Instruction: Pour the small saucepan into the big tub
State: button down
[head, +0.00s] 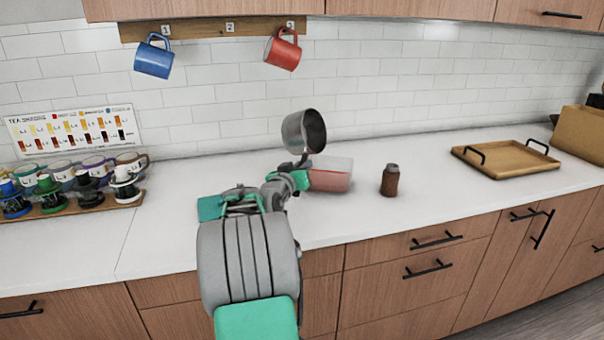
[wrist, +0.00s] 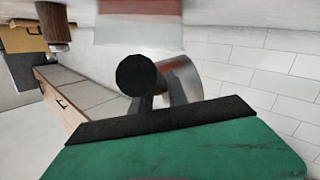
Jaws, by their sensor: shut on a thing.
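The small metal saucepan (head: 304,132) is held in the air above the counter, tilted on its side with its open mouth facing right. My gripper (head: 300,168) is shut on its dark handle, below the pan. In the wrist view the round end of the handle (wrist: 137,76) faces the camera, with part of the saucepan (wrist: 184,80) behind it. The big tub (head: 330,175), clear with reddish contents, stands on the counter below and slightly right of the pan. My gripper partly hides the tub's left side. The tub also shows in the wrist view (wrist: 140,35). No falling contents are visible.
A brown jar (head: 390,180) stands right of the tub. A wooden tray (head: 505,160) lies farther right. A rack of mugs (head: 75,205) is at left. Blue (head: 154,57) and red (head: 283,50) mugs hang above. The counter between jar and tray is clear.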

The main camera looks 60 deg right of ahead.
jog(key=m+b, duration=0.3)
jog(key=b, duration=0.1)
jog(key=shift+f+m+h, duration=0.25)
jog(key=shift+m+h, duration=0.15)
jog(key=m+b, duration=0.3)
jog(key=b, duration=0.4)
jog(key=shift+t+h+b, duration=0.3)
jog(key=shift+b, duration=0.05)
jog(key=shift+s+r+m+b, duration=0.1)
jog(key=shift+r+m+b, duration=0.05)
jog(key=shift+m+b, duration=0.7)
jog(key=shift+r+m+b, duration=0.25)
jog(key=shift+b, duration=0.3)
